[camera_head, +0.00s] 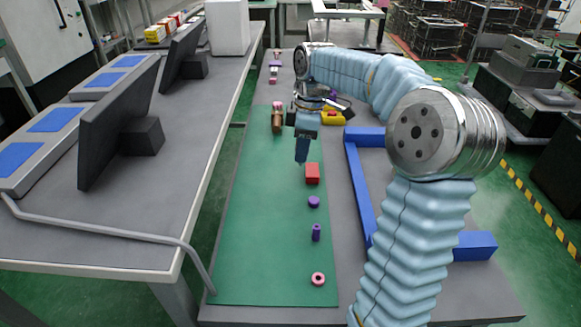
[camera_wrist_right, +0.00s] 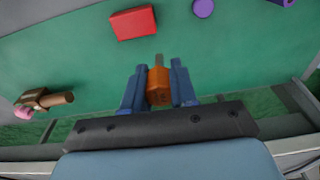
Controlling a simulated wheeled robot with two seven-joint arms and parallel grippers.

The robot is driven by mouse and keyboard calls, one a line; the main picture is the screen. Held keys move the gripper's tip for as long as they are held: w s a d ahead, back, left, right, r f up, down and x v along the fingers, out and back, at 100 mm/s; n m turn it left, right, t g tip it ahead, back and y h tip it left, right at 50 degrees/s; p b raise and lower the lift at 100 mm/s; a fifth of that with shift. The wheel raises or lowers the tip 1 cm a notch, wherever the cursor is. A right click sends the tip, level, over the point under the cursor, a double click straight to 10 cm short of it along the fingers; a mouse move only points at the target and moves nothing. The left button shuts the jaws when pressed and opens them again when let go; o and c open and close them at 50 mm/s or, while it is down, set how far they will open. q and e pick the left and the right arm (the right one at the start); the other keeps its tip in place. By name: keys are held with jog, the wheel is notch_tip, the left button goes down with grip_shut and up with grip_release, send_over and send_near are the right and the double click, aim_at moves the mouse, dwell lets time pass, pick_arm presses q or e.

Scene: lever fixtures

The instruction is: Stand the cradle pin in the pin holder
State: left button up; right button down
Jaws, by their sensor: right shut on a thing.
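My right gripper (camera_head: 302,152) points down over the green mat, behind the red block, in the head view. In the right wrist view its blue fingers (camera_wrist_right: 158,88) are shut on an orange piece with a thin grey shaft (camera_wrist_right: 158,86), which looks like the cradle pin. The shaft sticks out past the fingers. In the head view the fingers hide this piece. I cannot tell for sure which object is the pin holder. A brown fixture with a pink end (camera_head: 278,120) stands left of the gripper; it also shows in the right wrist view (camera_wrist_right: 38,100). My left gripper is not in view.
On the green mat (camera_head: 255,225) a red block (camera_head: 312,173), a purple disc (camera_head: 314,202), a purple upright piece (camera_head: 316,233) and a pinkish ring (camera_head: 318,279) form a row. A blue frame (camera_head: 361,195) lies to the right. The mat's left side is clear.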

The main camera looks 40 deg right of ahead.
jog(key=shift+w+a+f, duration=0.35)
jog(key=shift+a+f, duration=0.1)
jog(key=shift+f, duration=0.15)
jog(key=f, duration=0.3)
jog(key=w+a+f, duration=0.1)
jog(key=f, duration=0.1)
jog(key=shift+a, duration=0.1)
jog(key=c, duration=0.9)
grip_release()
jog(key=shift+r, duration=0.1)
